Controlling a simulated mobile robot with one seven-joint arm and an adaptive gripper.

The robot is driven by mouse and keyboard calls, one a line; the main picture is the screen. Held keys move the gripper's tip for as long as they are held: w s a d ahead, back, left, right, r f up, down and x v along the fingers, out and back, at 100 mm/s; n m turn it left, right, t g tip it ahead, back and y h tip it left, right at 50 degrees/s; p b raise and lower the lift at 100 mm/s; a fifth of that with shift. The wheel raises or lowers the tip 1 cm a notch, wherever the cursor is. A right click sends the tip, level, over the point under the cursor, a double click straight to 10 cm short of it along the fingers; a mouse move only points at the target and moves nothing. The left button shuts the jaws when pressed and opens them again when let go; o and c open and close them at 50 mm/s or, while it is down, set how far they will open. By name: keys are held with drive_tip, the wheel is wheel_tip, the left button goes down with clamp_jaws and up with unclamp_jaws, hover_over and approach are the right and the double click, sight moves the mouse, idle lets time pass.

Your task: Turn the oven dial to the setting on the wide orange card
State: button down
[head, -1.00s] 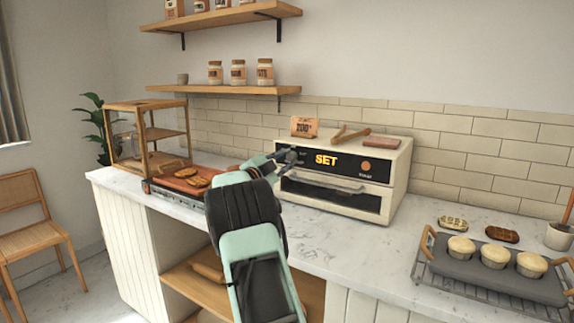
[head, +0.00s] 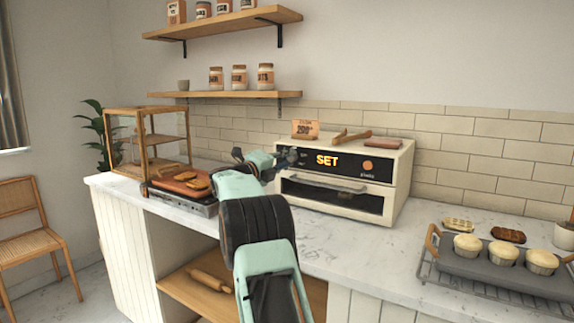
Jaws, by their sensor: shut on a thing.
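The cream oven (head: 399,170) stands on the counter with a black front panel. Its lit display (head: 327,160) reads "SET" in orange. The wide orange card (head: 305,129) stands on top of the oven at the left; its large figures look like 200°, though the print is small. My gripper (head: 292,156) is at the left end of the oven's panel, shut on the oven dial. The dial itself is hidden behind the fingers, so its pointer cannot be read. An orange round mark (head: 367,165) shows at the panel's right.
Wooden tongs (head: 352,136) and a brown block (head: 384,142) lie on the oven. A tray with bread (head: 183,184) and a wooden display case (head: 146,143) stand left. A muffin tin (head: 500,268) sits on a rack at right. Marble counter (head: 350,243) is clear in front.

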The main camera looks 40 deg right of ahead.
drive_tip(key=m+b, duration=0.2)
drive_tip(key=m, duration=0.2)
drive_tip(key=shift+f+m, duration=0.1)
drive_tip(key=shift+m, duration=0.2)
drive_tip(key=shift+s+r+m+y+b, duration=0.15)
drive_tip(key=shift+m+b, duration=0.4)
drive_tip(key=shift+m, duration=0.55)
drive_tip(key=shift+w+r+m+y+b, duration=0.15)
drive_tip(key=shift+m+b, duration=0.4)
drive_tip(key=shift+m, duration=0.55)
drive_tip(key=c, duration=1.7)
unclamp_jaws()
drive_tip(key=shift+o, duration=0.2)
drive_tip(key=v, duration=1.2)
